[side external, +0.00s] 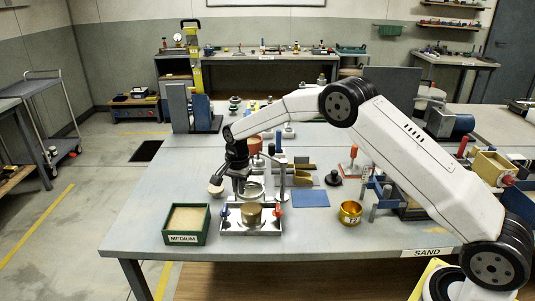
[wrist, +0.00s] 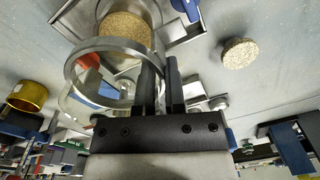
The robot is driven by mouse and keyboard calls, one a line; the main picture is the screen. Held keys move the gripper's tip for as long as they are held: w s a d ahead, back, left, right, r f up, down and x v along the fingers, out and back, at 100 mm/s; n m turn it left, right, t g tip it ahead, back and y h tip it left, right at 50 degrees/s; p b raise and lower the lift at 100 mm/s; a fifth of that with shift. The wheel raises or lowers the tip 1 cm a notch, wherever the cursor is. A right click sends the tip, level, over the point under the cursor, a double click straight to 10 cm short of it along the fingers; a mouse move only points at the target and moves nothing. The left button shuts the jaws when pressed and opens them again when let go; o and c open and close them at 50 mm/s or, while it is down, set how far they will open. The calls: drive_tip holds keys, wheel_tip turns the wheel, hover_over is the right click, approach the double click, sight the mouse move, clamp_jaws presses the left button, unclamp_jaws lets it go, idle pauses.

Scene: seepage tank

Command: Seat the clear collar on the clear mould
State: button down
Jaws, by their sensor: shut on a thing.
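The clear collar (wrist: 72,77) is a glassy ring, seen large and tilted in the wrist view. It also shows in the side view (side external: 256,190). My gripper (side external: 241,183) is shut on the collar's side; its dark fingers (wrist: 162,65) show in the wrist view. The clear mould (side external: 251,215) looks like a short cylinder filled with tan grains, standing on a metal base plate (side external: 251,231). The collar is above the mould and apart from it in the side view. In the wrist view the mould's grainy top (wrist: 125,32) is partly behind the collar's rim.
A blue knob (side external: 224,212) and a red knob (side external: 278,211) flank the mould. A green MEDIUM tray (side external: 187,238) stands left, a brass cup (side external: 350,212) right. A pale grainy disc (wrist: 239,53) lies beside the base. A blue mat (side external: 310,198) lies behind; the front table edge is clear.

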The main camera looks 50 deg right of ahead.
drive_tip(key=shift+r, duration=1.65)
drive_tip(key=s+n, duration=1.3)
drive_tip(key=s, duration=0.7)
drive_tip(key=shift+w+r+n, duration=0.1)
drive_tip(key=shift+w+n, duration=0.05)
drive_tip(key=shift+n, duration=0.15)
drive_tip(key=w+d+n, duration=0.1)
drive_tip(key=w+n, duration=0.3)
drive_tip(key=n, duration=0.3)
drive_tip(key=w+r+n, duration=0.1)
drive_tip(key=w+n, duration=0.3)
drive_tip(key=n, duration=0.4)
drive_tip(key=w+d+n, duration=0.1)
drive_tip(key=w+n, duration=0.3)
drive_tip(key=n, duration=0.3)
drive_tip(key=shift+w+d+r+g, duration=0.2)
drive_tip(key=shift+w+d+g, duration=0.15)
drive_tip(key=shift+w+g, duration=0.05)
